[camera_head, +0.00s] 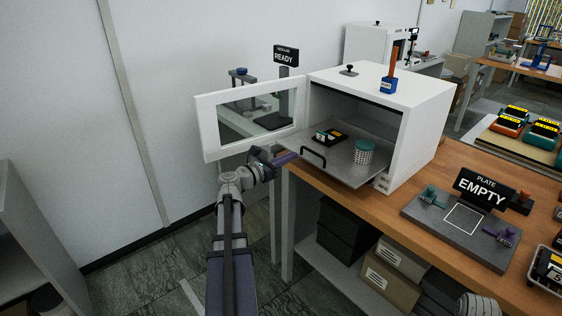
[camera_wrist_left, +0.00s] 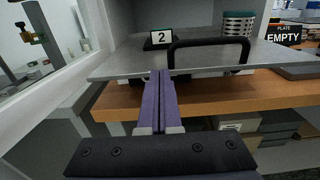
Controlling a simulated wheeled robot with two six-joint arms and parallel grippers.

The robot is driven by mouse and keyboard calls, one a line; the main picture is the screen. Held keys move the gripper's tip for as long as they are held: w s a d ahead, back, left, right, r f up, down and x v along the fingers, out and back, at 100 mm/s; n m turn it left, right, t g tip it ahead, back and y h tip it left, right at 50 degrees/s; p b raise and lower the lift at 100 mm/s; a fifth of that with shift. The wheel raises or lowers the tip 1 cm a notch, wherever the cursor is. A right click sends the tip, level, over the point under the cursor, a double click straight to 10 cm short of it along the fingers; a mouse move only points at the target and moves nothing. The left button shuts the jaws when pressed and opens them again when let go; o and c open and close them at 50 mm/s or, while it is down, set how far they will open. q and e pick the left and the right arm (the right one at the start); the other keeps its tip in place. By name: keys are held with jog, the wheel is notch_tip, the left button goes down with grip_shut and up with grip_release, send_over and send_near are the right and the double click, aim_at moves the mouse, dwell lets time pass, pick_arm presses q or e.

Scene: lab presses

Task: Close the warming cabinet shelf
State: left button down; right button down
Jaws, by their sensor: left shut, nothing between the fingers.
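The white warming cabinet (camera_head: 425,115) stands on the wooden table with its windowed door (camera_head: 210,127) swung open to the left. Its grey metal shelf (camera_head: 345,172) is slid out past the cabinet front and has a black handle (camera_head: 312,157) at its front edge. The handle (camera_wrist_left: 208,43) also shows in the left wrist view. My left gripper (camera_head: 287,158), with purple fingers, is shut and empty at the shelf's front edge, left of the handle. In the left wrist view the fingertips (camera_wrist_left: 159,75) overlap the shelf's edge; I cannot tell whether they touch. My right gripper is not in view.
On the shelf are a black plate marked 2 (camera_wrist_left: 160,39) and a teal-lidded white container (camera_head: 364,151). A grey platform with an EMPTY sign (camera_head: 482,189) is to the right on the table (camera_head: 400,215). Boxes (camera_head: 392,285) are under the table.

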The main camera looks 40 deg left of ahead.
aim_at(318, 142)
pick_arm(q)
jog(key=shift+w, duration=0.15)
jog(key=w, duration=0.6)
jog(key=w+d, duration=0.1)
jog(key=w, duration=1.2)
jog(key=shift+w+d, duration=0.15)
jog(key=shift+d, duration=0.25)
jog(key=shift+w+r, duration=0.1)
jog(key=shift+w, duration=0.15)
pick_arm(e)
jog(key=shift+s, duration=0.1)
pick_arm(q)
jog(key=shift+w, duration=0.1)
